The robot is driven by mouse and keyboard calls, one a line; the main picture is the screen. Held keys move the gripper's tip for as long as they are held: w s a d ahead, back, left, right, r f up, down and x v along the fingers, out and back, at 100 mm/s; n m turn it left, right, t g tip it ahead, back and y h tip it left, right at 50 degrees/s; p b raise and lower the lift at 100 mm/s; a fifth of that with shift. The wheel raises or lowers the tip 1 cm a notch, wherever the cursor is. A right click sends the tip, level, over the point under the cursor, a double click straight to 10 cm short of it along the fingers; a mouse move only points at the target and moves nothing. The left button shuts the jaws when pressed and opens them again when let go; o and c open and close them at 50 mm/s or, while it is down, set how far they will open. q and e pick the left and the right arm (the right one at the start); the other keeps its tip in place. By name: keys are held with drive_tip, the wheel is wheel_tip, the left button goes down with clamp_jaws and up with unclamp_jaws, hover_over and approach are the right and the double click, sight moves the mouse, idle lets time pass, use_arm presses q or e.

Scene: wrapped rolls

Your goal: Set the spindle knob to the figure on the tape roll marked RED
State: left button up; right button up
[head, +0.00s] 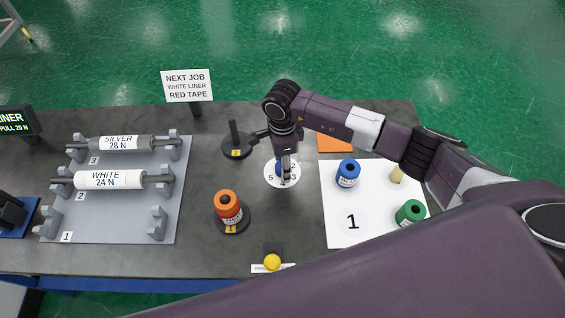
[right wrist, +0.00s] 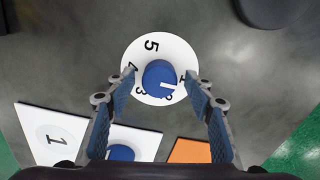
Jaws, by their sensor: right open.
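The spindle knob (right wrist: 160,76) is blue with a white mark, on a round white dial (right wrist: 150,50) numbered 1 to 5. In the right wrist view its mark lies on the side of 1 and 2; I cannot tell the exact setting. My right gripper (right wrist: 160,74) is open, fingertips either side of the knob; in the head view the gripper (head: 286,172) is above the dial and partly hides it. A red-orange roll (head: 228,208) stands upright on a dark round base; its label is too small to read. My left gripper is not in view.
A white mat (head: 335,205) marked 1 holds a blue roll (head: 347,170) and a green roll (head: 409,211). A grey rack (head: 120,215) at left holds SILVER 28 N and WHITE 24 N rolls. A sign (head: 187,85) reads NEXT JOB, WHITE LINER, RED TAPE. A yellow ball-shaped button (head: 272,262) is in front.

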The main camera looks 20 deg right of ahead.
drive_tip(key=c, duration=1.2)
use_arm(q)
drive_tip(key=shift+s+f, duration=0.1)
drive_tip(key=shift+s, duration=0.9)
use_arm(e)
drive_tip(key=shift+o, duration=0.2)
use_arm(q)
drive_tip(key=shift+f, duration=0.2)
use_arm(e)
drive_tip(key=m+b, duration=0.2)
drive_tip(key=shift+f+m, duration=0.1)
drive_tip(key=shift+m, duration=0.3)
drive_tip(key=m+b, duration=0.2)
drive_tip(key=shift+m, duration=0.3)
drive_tip(key=m+b, duration=0.2)
drive_tip(key=m, duration=0.1)
use_arm(q)
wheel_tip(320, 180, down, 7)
drive_tip(key=b, duration=0.1)
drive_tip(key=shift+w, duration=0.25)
use_arm(e)
drive_tip(key=shift+m, duration=1.6)
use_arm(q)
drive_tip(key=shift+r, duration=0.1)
